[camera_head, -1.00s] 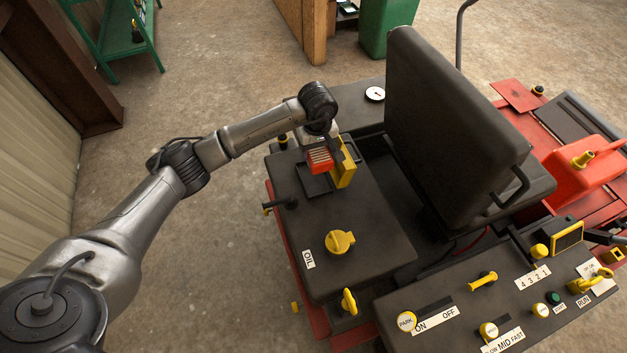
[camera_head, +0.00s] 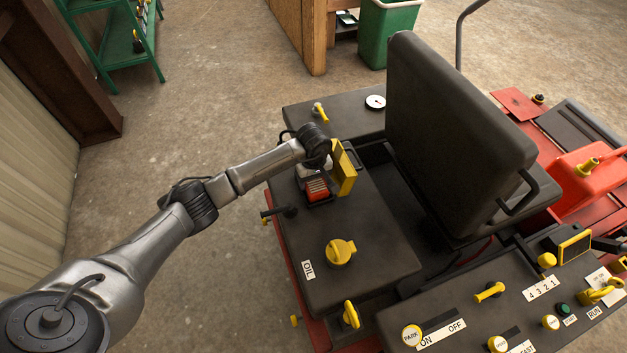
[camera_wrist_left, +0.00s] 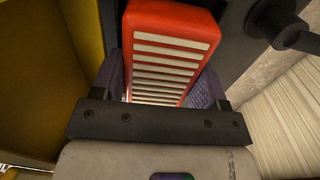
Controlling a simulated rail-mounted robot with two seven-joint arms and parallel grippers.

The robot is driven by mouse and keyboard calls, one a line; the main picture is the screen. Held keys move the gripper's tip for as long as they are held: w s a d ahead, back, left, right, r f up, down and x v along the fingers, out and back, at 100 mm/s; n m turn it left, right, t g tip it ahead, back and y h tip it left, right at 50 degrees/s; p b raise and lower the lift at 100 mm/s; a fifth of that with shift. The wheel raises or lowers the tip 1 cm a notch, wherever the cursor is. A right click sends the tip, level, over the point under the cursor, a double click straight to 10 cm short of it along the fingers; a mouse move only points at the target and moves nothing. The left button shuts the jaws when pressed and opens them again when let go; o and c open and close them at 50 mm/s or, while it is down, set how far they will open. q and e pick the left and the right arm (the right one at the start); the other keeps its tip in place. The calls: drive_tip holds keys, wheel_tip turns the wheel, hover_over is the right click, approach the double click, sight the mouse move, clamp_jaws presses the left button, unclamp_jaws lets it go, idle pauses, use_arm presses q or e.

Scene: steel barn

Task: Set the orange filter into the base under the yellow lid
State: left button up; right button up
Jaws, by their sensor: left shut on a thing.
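The orange filter (camera_head: 317,189), a red-orange block with pale slats, is at the dark base (camera_head: 329,201) on the black mower deck. I cannot tell whether it is seated in the base or just above it. The yellow lid (camera_head: 343,168) stands open, upright, just right of the filter. My left gripper (camera_head: 314,172) is shut on the filter. In the left wrist view the filter (camera_wrist_left: 168,40) sits between the purple finger pads, with the yellow lid (camera_wrist_left: 40,75) close on the left. My right gripper is out of view.
A yellow cap (camera_head: 340,252) by the OIL label is on the deck. A black lever (camera_head: 279,211) sticks out at the deck's left edge. The black seat (camera_head: 450,135) rises to the right. Open floor lies left of the mower.

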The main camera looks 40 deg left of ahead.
use_arm(q)
drive_tip(key=shift+w+f, duration=0.1)
drive_tip(key=shift+f, duration=0.15)
drive_tip(key=shift+s+a+f+b, duration=0.15)
drive_tip(key=shift+s+f+b, duration=0.1)
drive_tip(key=shift+f+b, duration=0.35)
drive_tip(key=o, duration=0.5)
drive_tip(key=shift+f, duration=0.15)
drive_tip(key=shift+o, duration=0.8)
wheel_tip(320, 180, up, 14)
drive_tip(key=p, duration=0.4)
drive_tip(key=shift+w, duration=0.2)
